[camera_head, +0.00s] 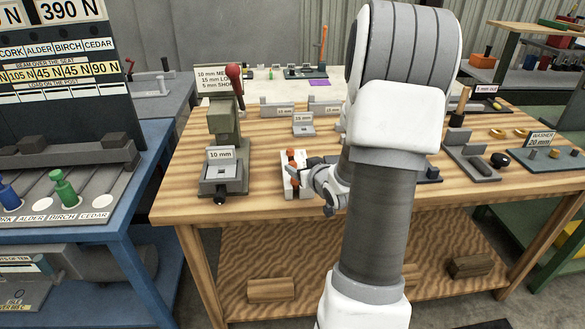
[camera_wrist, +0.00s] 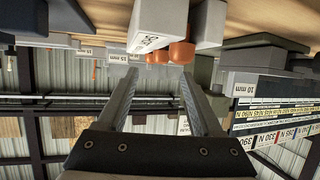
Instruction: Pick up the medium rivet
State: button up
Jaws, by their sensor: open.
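A white block (camera_head: 304,184) on the wooden bench carries orange-brown rivets (camera_head: 291,156).
A green press with a red knob (camera_head: 234,75) and a 10 mm fixture (camera_head: 221,172) stand left of the block. Small labelled fixtures (camera_head: 303,125) are behind it. A grey fixture (camera_head: 470,160) stands right of my arm. Bare bench top (camera_head: 262,165) lies between press and block.

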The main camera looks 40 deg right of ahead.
aim_at(294, 164)
jog(key=x, duration=0.4)
jog(key=shift+w+f+b, duration=0.25)
jog(key=shift+f+b, duration=0.05)
jog(key=shift+b, duration=0.05)
grip_shut()
